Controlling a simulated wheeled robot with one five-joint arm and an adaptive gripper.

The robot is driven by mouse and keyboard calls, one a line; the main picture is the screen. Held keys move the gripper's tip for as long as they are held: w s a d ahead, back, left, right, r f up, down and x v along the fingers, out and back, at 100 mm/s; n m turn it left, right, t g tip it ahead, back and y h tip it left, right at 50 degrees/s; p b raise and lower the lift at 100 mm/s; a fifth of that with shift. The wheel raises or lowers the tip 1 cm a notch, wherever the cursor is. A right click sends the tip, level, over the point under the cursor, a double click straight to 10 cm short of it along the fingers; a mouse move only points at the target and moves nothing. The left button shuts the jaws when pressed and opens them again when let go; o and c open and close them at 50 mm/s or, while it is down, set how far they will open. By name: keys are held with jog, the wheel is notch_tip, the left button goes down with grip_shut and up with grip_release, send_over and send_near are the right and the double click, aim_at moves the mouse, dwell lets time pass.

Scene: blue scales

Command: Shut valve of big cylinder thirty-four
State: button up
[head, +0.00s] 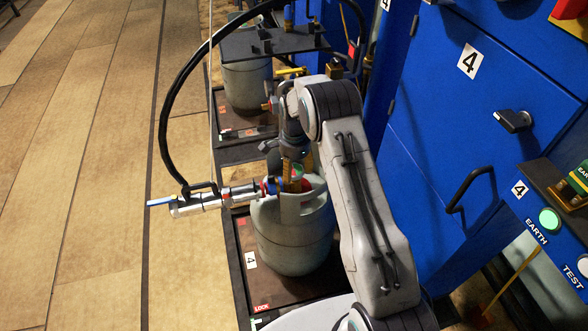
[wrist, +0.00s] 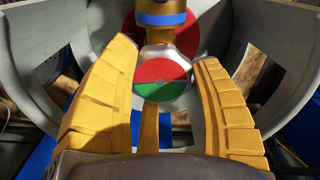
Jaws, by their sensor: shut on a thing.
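The big grey cylinder (head: 292,240) stands upright on a scale platform (head: 246,262) marked 4. Its valve shows in the wrist view as a round red-and-green indicator (wrist: 162,80) on a silver body, with a brass part and blue band above it and a larger red disc (wrist: 204,34) behind. My gripper (head: 293,182) reaches down inside the cylinder's collar (head: 312,197). In the wrist view its two yellow fingers (wrist: 160,112) stand on either side of the valve, shut on it. The exact contact is hidden at the fingertips.
A silver coupling (head: 215,200) with a blue lever and a black hose (head: 165,110) runs left from the valve. Another grey cylinder (head: 247,85) stands behind under a dark shelf. Blue cabinets (head: 440,120) close off the right. The wooden floor (head: 80,180) at left is clear.

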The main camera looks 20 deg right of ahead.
aim_at(296, 169)
jog(key=shift+w+d+r, duration=0.15)
jog(key=shift+w+d, duration=0.1)
jog(key=o, duration=0.9)
jog(key=shift+d, duration=0.1)
jog(key=shift+c, duration=0.2)
jog(key=o, duration=0.3)
jog(key=shift+s, duration=0.15)
notch_tip(296, 169, up, 12)
jog(key=shift+f, duration=0.1)
